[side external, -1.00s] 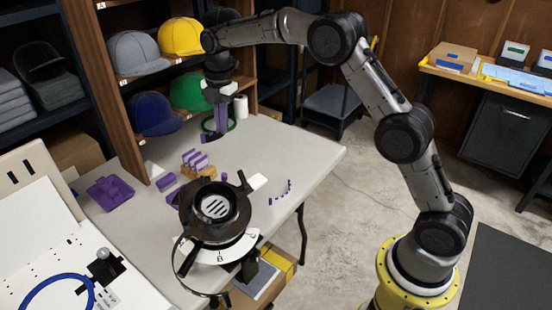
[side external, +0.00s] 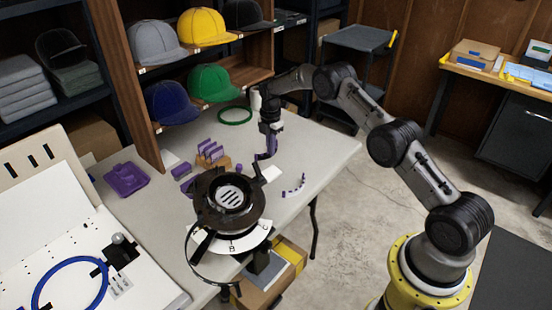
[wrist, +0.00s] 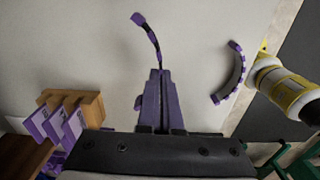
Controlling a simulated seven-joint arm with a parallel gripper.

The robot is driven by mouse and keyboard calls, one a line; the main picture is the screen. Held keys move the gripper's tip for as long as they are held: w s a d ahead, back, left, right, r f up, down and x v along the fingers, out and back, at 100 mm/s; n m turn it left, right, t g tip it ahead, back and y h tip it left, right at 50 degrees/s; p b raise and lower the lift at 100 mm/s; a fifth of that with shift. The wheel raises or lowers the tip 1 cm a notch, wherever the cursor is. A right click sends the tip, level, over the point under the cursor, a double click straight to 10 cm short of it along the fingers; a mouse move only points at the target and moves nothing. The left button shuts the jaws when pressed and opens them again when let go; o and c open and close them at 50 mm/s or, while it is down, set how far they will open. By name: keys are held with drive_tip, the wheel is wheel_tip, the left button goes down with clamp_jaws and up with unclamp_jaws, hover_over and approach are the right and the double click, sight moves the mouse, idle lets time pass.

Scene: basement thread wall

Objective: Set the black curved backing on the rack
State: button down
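My gripper (side external: 267,150) is above the table. In the wrist view, its purple fingers (wrist: 160,74) are closed together at the tips. A thin, dark curved strip (wrist: 148,36), black and purple, extends from the fingertips and appears gripped at one end. It looks like the curved backing, and shows below the fingers in the side view (side external: 262,157). The rack appears to be the wooden block (side external: 218,162) with upright purple plates (side external: 210,149), left of my gripper. It also shows at lower left in the wrist view (wrist: 92,108).
A second curved piece with purple segments (side external: 294,187) lies on the table (side external: 325,152) at right. A black round machine (side external: 228,203) stands at the front edge. A green ring (side external: 235,115) lies behind. A purple tray (side external: 126,179) is at left. Cap shelves (side external: 160,137) border the back.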

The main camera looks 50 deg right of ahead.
drive_tip(key=shift+f, duration=2.8)
drive_tip(key=shift+f, duration=0.2)
drive_tip(key=c, duration=1.1)
unclamp_jaws()
drive_tip(key=shift+r, duration=0.1)
